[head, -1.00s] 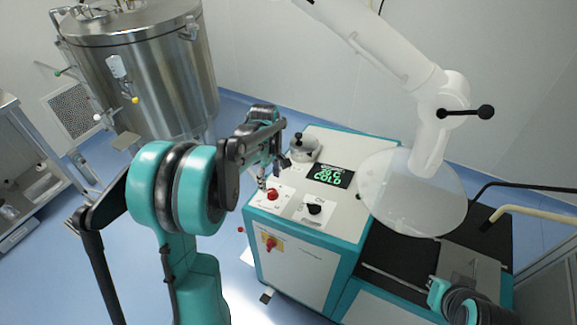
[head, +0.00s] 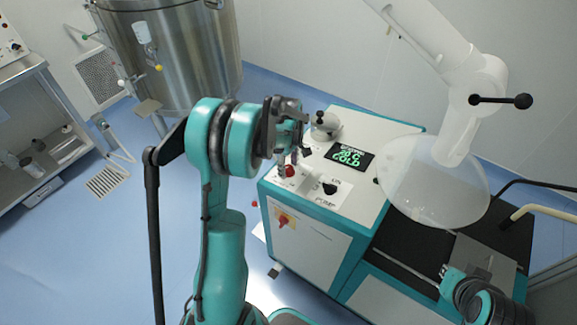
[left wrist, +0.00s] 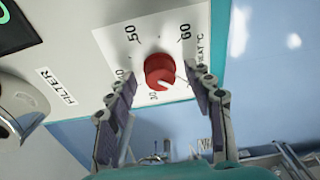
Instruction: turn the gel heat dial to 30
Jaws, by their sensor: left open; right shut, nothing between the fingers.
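The gel heat dial is a red round knob on a white scale plate, seen in the left wrist view (left wrist: 159,70) and in the head view (head: 289,171). 50 and 60 are readable on the scale; the left number is partly covered and the bottom one hard to read. A pale mark on the knob's lower edge seems to point down and slightly right. My left gripper (head: 289,160) is open, its fingers on either side of the dial in the left wrist view (left wrist: 160,76), with gaps between. My right forearm shows at the head view's bottom right; its fingers are not visible.
The converter's top holds a green-lit display (head: 350,156), a black pump knob (head: 329,188) right of the dial, and a metal lidded pot (head: 324,126) behind. A clear round shield (head: 437,183) stands to the right. A steel tank (head: 180,60) stands at the back left.

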